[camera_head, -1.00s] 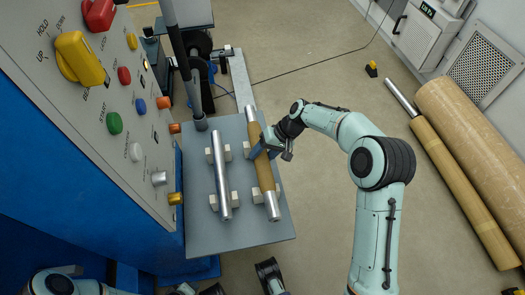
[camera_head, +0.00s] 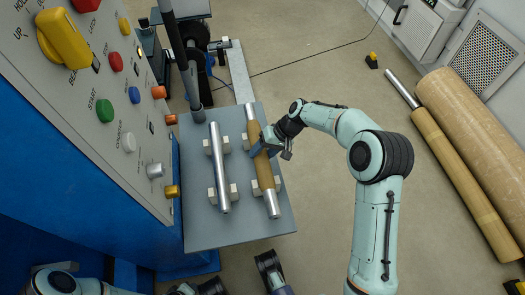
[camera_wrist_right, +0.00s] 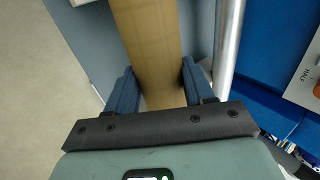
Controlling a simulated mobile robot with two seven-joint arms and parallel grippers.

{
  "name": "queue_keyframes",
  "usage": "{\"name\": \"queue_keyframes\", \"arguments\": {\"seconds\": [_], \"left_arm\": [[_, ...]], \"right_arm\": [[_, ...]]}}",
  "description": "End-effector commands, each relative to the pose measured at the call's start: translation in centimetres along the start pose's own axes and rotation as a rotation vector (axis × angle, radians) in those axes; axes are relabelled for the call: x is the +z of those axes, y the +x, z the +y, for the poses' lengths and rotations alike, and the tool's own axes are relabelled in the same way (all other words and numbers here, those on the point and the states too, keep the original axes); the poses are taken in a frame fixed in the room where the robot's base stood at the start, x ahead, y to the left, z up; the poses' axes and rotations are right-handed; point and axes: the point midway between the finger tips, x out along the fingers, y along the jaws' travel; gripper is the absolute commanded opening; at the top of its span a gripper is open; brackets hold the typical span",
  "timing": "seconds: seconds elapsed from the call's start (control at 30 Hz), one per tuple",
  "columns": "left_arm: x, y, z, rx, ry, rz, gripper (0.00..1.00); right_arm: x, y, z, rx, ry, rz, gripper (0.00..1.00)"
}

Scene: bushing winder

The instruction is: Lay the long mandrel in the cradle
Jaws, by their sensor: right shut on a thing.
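A long mandrel with a tan sleeve (camera_head: 262,168) and bare silver ends lies along the right pair of pale cradle blocks (camera_head: 278,183) on a grey table. It appears to be between the blocks; whether it rests fully on them is hard to tell. My right gripper (camera_head: 264,145) is shut around the sleeve near its upper part. In the right wrist view its blue fingers (camera_wrist_right: 154,92) stand on both sides of the tan sleeve (camera_wrist_right: 147,40).
A plain silver mandrel (camera_head: 219,170) lies on the left blocks, parallel and close by. The grey table (camera_head: 250,232) is bare at its front. A control panel (camera_head: 100,90) on a blue cabinet stands at the left. Large tan rolls (camera_head: 470,140) lie on the floor at right.

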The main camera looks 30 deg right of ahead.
Motion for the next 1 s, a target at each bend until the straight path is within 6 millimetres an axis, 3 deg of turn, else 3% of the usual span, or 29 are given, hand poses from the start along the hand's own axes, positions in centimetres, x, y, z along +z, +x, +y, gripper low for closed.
{"name": "queue_keyframes", "arguments": {"seconds": [0.87,0.9,0.97,1.0], "left_arm": [[0.00,0.47,-0.08,0.000,0.000,0.000,0.43],[0.00,0.44,-0.07,0.000,0.000,0.000,0.43],[0.00,0.43,-0.07,0.000,0.000,0.000,0.43],[0.00,0.43,-0.07,0.000,0.000,0.000,0.43]], "right_arm": [[-0.06,0.60,0.31,-0.002,-0.001,0.002,0.00],[-0.06,0.56,0.28,-0.002,-0.002,0.002,0.66],[-0.05,0.56,0.30,-0.002,-0.001,0.002,0.82],[-0.04,0.57,0.31,-0.002,-0.001,0.001,0.82]]}}
